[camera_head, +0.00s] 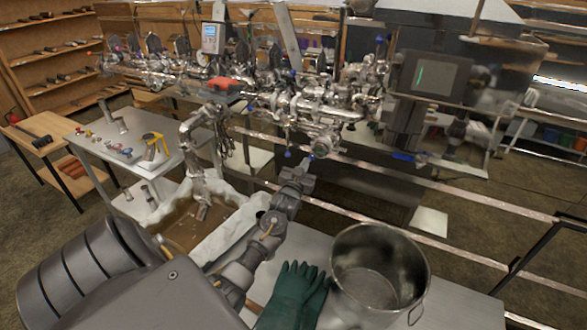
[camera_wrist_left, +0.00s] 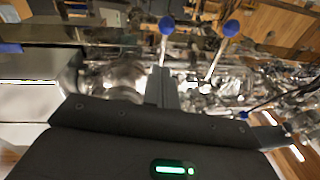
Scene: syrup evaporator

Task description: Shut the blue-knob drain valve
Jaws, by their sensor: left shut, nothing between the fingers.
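Several blue knobs sit on the steel pipework of the evaporator. I cannot tell which belongs to the drain valve. In the left wrist view, two blue knobs on thin stems stand beyond my gripper's fingers (camera_wrist_left: 165,85): one blue knob (camera_wrist_left: 166,25) above the fingers, another (camera_wrist_left: 231,28) to the right. My left gripper is shut and empty; contact with a knob is not clear. My right gripper is out of view.
A large steel pot (camera_head: 380,270) and green gloves (camera_head: 292,295) rest on the bench below. A basin of brown liquid (camera_head: 185,228) lies left of my forearm. A metal rail (camera_head: 400,180) runs behind my gripper. A side table (camera_head: 128,150) holds tools.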

